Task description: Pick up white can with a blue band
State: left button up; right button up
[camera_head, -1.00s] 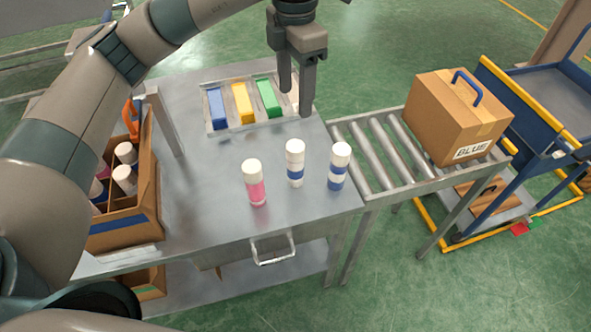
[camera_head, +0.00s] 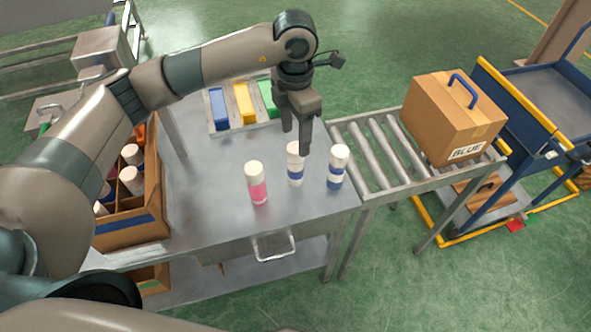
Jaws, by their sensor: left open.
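Two white cans with a blue band stand upright on the metal table. The middle can (camera_head: 295,173) is partly hidden at its top by my left gripper. The other blue-banded can (camera_head: 338,168) stands to its right, near the table's right edge. A white can with a pink band (camera_head: 257,184) stands upright to the left of the middle can. My left gripper (camera_head: 296,143) is open and empty, fingers pointing down, over or just behind the middle can's cap. I cannot tell whether it touches the cap. My right gripper is not in view.
A tray with blue, yellow and green blocks (camera_head: 243,103) lies at the table's back. A divided cardboard box (camera_head: 128,238) with several cans stands at left. A roller conveyor (camera_head: 368,153) at right carries a carton (camera_head: 447,122) marked BLUE.

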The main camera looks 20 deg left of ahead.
aim_at(295, 148)
pick_arm(q)
jog(key=shift+f+p, duration=0.4)
jog(key=shift+p, duration=0.15)
jog(key=f+p, duration=0.1)
jog(key=f, duration=0.3)
jog(key=shift+w+a+p, duration=0.1)
jog(key=shift+w+p, duration=0.1)
jog(key=shift+p, duration=0.2)
jog(key=shift+f, duration=0.15)
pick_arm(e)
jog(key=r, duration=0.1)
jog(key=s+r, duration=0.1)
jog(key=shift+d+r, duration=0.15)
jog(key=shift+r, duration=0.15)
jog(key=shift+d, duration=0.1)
pick_arm(q)
grip_shut()
